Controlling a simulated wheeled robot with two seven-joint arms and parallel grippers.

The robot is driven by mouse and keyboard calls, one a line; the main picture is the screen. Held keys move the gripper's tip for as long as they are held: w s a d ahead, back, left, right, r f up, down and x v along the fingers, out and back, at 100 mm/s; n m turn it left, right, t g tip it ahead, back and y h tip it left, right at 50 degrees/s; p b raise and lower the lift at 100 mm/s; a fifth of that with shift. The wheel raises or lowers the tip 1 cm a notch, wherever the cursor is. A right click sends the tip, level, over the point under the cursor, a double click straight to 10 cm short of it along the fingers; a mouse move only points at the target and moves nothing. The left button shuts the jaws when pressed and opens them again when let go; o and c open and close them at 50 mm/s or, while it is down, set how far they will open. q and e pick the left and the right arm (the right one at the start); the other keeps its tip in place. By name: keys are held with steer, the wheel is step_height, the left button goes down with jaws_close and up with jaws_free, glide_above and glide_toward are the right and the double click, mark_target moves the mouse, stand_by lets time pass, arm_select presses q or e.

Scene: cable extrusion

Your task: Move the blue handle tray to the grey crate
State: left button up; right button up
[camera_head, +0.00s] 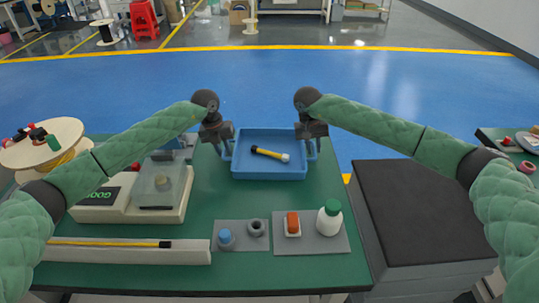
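The blue handle tray (268,172) is at the far middle of the green table, with a black and yellow tool (269,153) lying in it. My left gripper (227,152) is at the tray's left handle, pointing down. My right gripper (313,150) is at its right handle. The fingers are too small to tell whether they are shut on the handles. I cannot tell whether the tray rests on the table or is slightly raised. The grey crate (392,262), with a dark flat top, stands right of the table.
A scale (140,205) and a long pale block (125,252) with a yellow rod are on the left. Grey mats (321,244) in front hold a green-capped white bottle (329,219), a small orange item (292,223) and a blue item (225,236). The table between tray and mats is clear.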

arm_select(q)
steer(key=shift+d+f, duration=0.1)
steer(key=shift+f, duration=0.45)
arm_select(e)
steer(key=shift+d+f, duration=0.1)
steer(key=shift+f, duration=0.45)
arm_select(q)
steer(key=shift+c, duration=0.2)
arm_select(e)
steer(key=shift+c, duration=0.2)
arm_select(q)
jaws_close()
arm_select(e)
jaws_close()
arm_select(q)
steer(key=shift+r, duration=0.15)
arm_select(e)
steer(key=shift+r, duration=0.15)
